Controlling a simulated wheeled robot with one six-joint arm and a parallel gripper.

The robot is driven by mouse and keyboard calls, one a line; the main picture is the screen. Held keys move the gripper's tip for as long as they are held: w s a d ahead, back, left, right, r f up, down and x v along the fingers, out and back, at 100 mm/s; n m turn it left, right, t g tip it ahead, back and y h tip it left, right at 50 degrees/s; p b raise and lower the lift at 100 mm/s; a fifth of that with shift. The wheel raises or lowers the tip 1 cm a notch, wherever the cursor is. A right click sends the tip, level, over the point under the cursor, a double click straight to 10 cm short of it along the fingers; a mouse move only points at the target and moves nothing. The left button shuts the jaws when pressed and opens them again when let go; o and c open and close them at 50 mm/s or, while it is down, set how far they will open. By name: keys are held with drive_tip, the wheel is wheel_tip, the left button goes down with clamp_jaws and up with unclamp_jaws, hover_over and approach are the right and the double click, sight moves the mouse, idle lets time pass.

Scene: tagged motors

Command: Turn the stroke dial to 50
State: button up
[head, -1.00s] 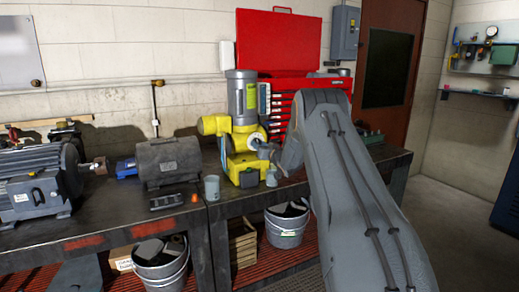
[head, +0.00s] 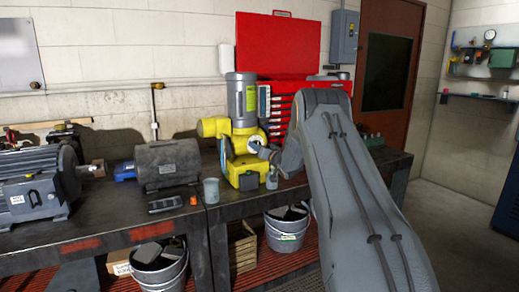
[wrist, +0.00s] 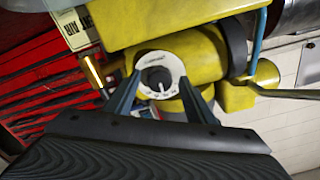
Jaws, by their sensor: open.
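The stroke dial (wrist: 161,76) is a white ring with dark marks and a black knob in its middle, on the yellow pump (wrist: 190,50). A white pointer line on the knob is visible, but the numbers are too small to read. My gripper (wrist: 158,85) is open, with one finger on each side of the dial in the wrist view. I cannot tell whether the fingers touch it. In the head view the pump (head: 240,165) stands on the bench with a grey motor on top, and my gripper (head: 266,152) is at its right side, mostly hidden by my arm.
A red tool chest (head: 280,100) stands behind the pump. A grey cup (head: 211,191) and a small bottle (head: 272,178) are on the bench (head: 110,222) near it. A grey motor (head: 168,163) stands to the left.

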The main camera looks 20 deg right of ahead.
drive_tip(key=shift+s, duration=0.1)
drive_tip(key=s+b, duration=0.1)
drive_tip(key=s, duration=0.6)
drive_tip(key=shift+s+b, duration=0.35)
drive_tip(key=s+a+f+n+g, duration=0.1)
drive_tip(key=s+a+f+g, duration=0.3)
drive_tip(key=s+a, duration=0.45)
drive_tip(key=s+a+f+n+g+h, duration=0.1)
drive_tip(key=s+a+f+g, duration=0.4)
drive_tip(key=s, duration=0.7)
drive_tip(key=s+a+f+n+g, duration=0.1)
drive_tip(key=s+a+f+g, duration=0.15)
drive_tip(key=s+a, duration=0.65)
drive_tip(key=s+a+g, duration=0.2)
drive_tip(key=s, duration=0.8)
drive_tip(key=s+a+f+n+g, duration=0.1)
drive_tip(key=s+a+g, duration=0.1)
drive_tip(key=s, duration=0.8)
drive_tip(key=shift+s+a+n+g, duration=0.3)
drive_tip(key=shift+a+g, duration=0.05)
drive_tip(key=shift+g, duration=0.5)
